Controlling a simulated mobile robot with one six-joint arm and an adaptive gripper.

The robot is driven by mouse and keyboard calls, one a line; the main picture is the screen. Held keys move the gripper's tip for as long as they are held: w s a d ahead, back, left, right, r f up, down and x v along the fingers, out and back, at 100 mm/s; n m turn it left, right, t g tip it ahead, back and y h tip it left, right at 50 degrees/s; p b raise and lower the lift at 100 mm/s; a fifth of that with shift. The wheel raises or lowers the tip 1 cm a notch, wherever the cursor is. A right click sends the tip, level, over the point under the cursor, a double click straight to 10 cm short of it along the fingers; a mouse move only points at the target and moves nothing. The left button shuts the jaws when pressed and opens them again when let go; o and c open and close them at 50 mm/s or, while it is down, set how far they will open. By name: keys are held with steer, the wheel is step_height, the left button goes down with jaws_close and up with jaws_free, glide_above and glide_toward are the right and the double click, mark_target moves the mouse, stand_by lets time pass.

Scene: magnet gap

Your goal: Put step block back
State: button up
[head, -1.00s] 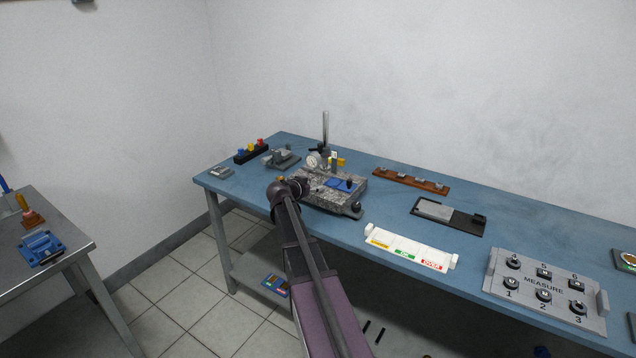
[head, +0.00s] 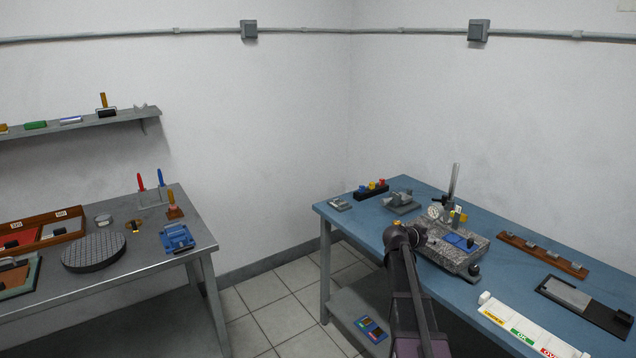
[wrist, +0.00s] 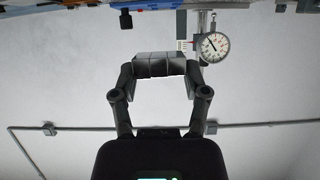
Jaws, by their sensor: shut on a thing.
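My gripper (wrist: 158,66) is shut in the wrist view, with a small dark grey block (wrist: 158,62) between its fingertips. I take this to be the step block, but its steps cannot be made out. In the head view my gripper (head: 420,236) is at the left edge of the granite gauge stand (head: 476,247), and the held block is too small to tell there. The dial gauge (head: 434,211) is just behind the gripper. It also shows in the wrist view (wrist: 214,46), right of the fingertips and apart from them.
A blue pad (head: 459,242) lies on the granite. On the blue bench, a wooden rack (head: 522,248) holds several small grey pieces, and a black tray (head: 603,313) holds a grey plate. A white sorting tray (head: 500,317) lies along the front edge. A metal table (head: 150,258) stands left.

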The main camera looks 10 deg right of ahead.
steer(key=shift+r+p, duration=2.35)
steer(key=shift+r, duration=0.25)
